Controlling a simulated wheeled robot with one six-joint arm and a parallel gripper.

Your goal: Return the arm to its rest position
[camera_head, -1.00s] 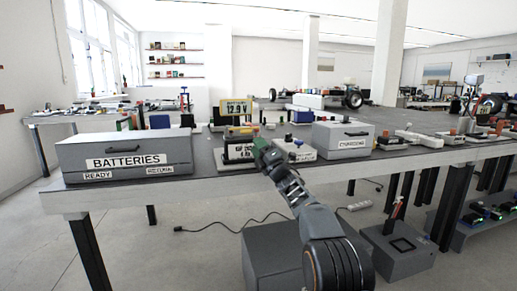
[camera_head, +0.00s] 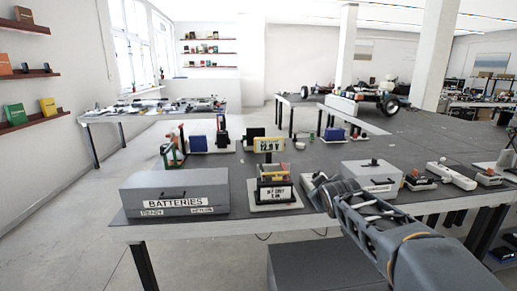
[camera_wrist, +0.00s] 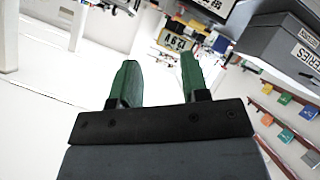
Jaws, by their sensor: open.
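My arm (camera_head: 385,232) reaches in from the lower right of the head view, with its end near the table's front edge, between a small display stand and a grey box. In the wrist view, my gripper (camera_wrist: 158,82) shows two green fingers spread apart with nothing between them. The fingers are not clearly visible in the head view, where the wrist end hides them.
A long worktable (camera_head: 300,222) carries a grey BATTERIES box (camera_head: 175,193), a 12.9 V display stand (camera_head: 272,175), a second grey box (camera_head: 372,177) and white devices (camera_head: 450,175). Wall shelves (camera_head: 32,120) stand left. Floor is clear in front, left.

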